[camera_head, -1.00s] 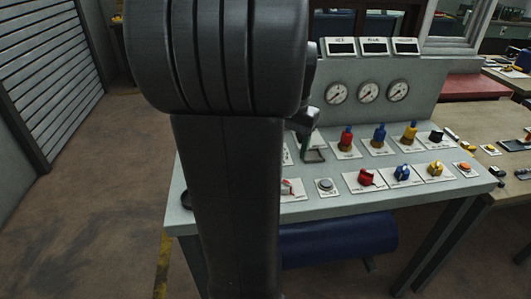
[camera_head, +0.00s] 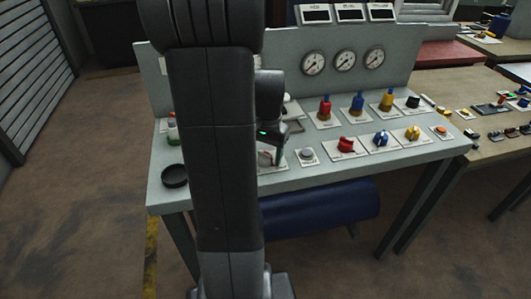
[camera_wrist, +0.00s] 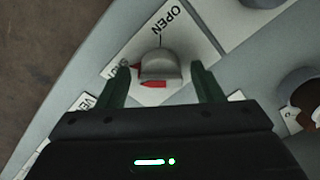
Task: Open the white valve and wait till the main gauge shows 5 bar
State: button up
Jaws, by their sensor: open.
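The white valve (camera_wrist: 160,66) is a pale rounded knob with red marks beside its base, on a white plate lettered OPEN (camera_wrist: 173,20). In the wrist view it sits between the two fingertips of my gripper (camera_wrist: 160,70), with a gap on both sides. My gripper is open and holds nothing. In the head view my gripper (camera_head: 272,152) is low over the left part of the panel, and it and my arm hide most of the valve. Three round gauges (camera_head: 345,61) show on the upright panel. I cannot tell which is the main gauge, and their readings are too small.
Red (camera_head: 325,108), blue (camera_head: 357,103) and yellow (camera_head: 387,99) upright valves stand right of my gripper. Red (camera_head: 346,145), blue (camera_head: 381,139) and yellow (camera_head: 412,133) knobs lie in front. A grey button (camera_head: 307,156) is close by. A black round object (camera_head: 174,176) lies left.

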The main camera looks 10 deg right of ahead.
jog(key=c, duration=0.9)
jog(key=shift+c, duration=0.2)
jog(key=shift+m, duration=0.4)
jog(key=m, duration=0.3)
jog(key=shift+m+p, duration=0.35)
jog(key=shift+m, duration=0.05)
jog(key=m, duration=0.4)
jog(key=shift+m, duration=0.3)
jog(key=m, duration=0.4)
jog(key=shift+h, duration=0.3)
jog(key=m, duration=0.4)
jog(key=shift+a, duration=0.1)
jog(key=shift+m, duration=0.5)
